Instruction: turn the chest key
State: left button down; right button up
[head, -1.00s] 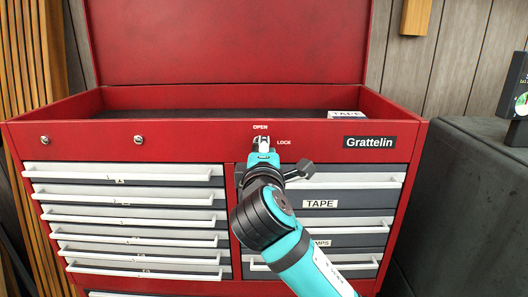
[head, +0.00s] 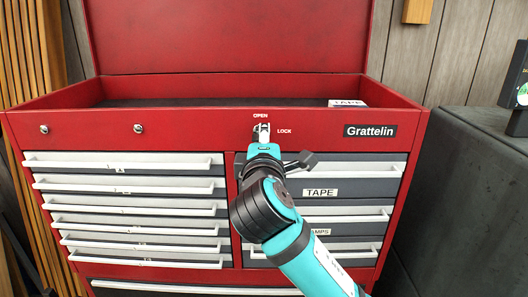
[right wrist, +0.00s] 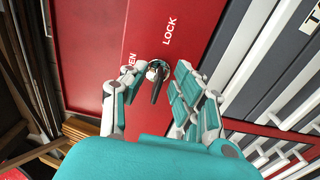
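The red tool chest (head: 200,124) stands in front of me with its lid up. Its key lock (head: 262,127) sits on the front panel between the OPEN and LOCK labels, mostly hidden behind my right gripper (head: 262,136) in the head view. In the right wrist view, the round lock with a dark key (right wrist: 158,86) in it shows between the two spread fingers of the right gripper (right wrist: 150,84). The fingers appear apart from the key, with gaps on both sides. My left gripper is not in view.
White-handled drawers (head: 125,161) fill the chest front below the lock. Two other small round locks (head: 138,128) are to the left on the panel. A dark grey cabinet (head: 470,170) stands at the right.

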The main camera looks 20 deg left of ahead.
jog(key=v, duration=1.1)
